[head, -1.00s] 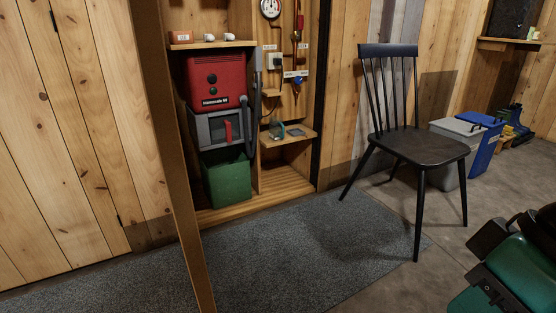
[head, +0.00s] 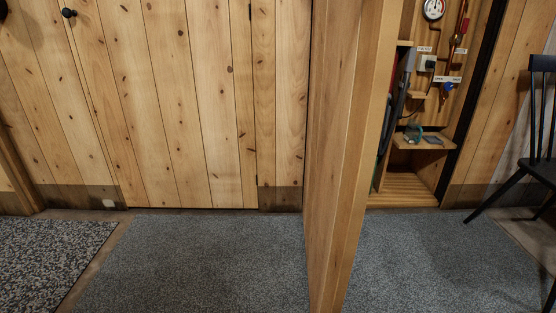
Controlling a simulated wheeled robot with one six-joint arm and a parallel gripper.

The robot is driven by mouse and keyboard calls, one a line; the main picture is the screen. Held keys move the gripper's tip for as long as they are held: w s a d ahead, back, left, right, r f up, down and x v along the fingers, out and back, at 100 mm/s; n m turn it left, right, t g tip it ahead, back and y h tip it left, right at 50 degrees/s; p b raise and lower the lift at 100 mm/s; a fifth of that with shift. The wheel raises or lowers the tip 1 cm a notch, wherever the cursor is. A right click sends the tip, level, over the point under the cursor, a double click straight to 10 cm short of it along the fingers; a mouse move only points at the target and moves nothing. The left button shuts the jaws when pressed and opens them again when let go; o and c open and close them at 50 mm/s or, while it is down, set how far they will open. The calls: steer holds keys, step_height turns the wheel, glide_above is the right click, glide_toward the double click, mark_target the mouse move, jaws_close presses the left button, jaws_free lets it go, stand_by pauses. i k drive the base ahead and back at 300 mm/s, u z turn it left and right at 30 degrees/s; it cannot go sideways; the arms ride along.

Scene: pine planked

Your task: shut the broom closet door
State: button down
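The broom closet door (head: 341,150) is a pine panel that stands open, swung out toward me and seen nearly edge-on in the middle of the head view. To its right the closet (head: 418,190) shows its inside, with a gauge, pipes and a small shelf (head: 424,142). The door hides most of the closet's left part, where only slivers of the red and green things show. My gripper is not in the head view now.
A dark chair (head: 540,150) stands at the right edge. Grey carpet (head: 200,255) covers the floor on both sides of the door, and the carpet left of it is clear. Another pine door (head: 170,100) is shut in the left wall. A speckled mat (head: 45,255) lies at far left.

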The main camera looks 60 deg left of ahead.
mark_target(353, 43)
steer(key=k, duration=0.4)
steer(key=u, duration=1.85)
steer(key=i, duration=0.5)
steer(key=z, duration=0.05)
